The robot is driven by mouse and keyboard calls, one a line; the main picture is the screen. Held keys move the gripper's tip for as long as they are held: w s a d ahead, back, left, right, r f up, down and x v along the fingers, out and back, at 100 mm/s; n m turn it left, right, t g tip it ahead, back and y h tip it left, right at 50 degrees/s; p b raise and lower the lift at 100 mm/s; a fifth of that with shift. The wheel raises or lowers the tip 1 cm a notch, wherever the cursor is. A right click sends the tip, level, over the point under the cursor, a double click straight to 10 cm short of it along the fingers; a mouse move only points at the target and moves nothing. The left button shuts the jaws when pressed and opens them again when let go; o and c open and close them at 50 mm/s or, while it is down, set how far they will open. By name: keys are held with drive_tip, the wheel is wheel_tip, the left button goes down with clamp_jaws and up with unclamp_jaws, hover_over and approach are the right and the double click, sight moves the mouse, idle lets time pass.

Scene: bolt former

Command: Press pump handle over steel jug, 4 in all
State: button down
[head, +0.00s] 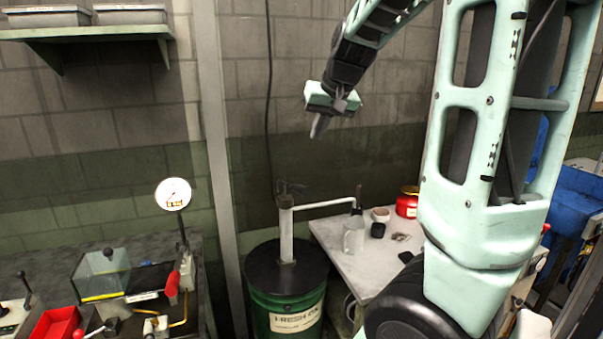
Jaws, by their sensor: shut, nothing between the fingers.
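The pump stands on a green oil drum (287,315) with a dark lid and a label that seems to read "FRESH OIL". Its pale column (287,235) rises from the lid, with a thin dark pump handle (291,187) at the top. A white spout pipe (325,205) runs right to a dark end (358,201). The steel jug (353,239), pale grey, stands upright on the bench below the spout end. Its inside cannot be made out. My gripper (317,128) is shut and empty, pointing down, above and right of the handle, apart from it.
The pale bench (345,262) also holds a dark cup (378,230), a small bowl (381,214) and a red can (407,205). A left workbench carries a gauge (173,194) and a red tray (55,326). A post (218,150) stands left of the drum.

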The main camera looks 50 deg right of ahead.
approach(293, 186)
wheel_tip(293, 186, down, 3)
drive_tip(key=shift+s+d+f, duration=0.1)
drive_tip(key=shift+s+f, duration=0.15)
drive_tip(key=shift+f, duration=0.05)
drive_tip(key=shift+f, duration=0.15)
idle(0.5)
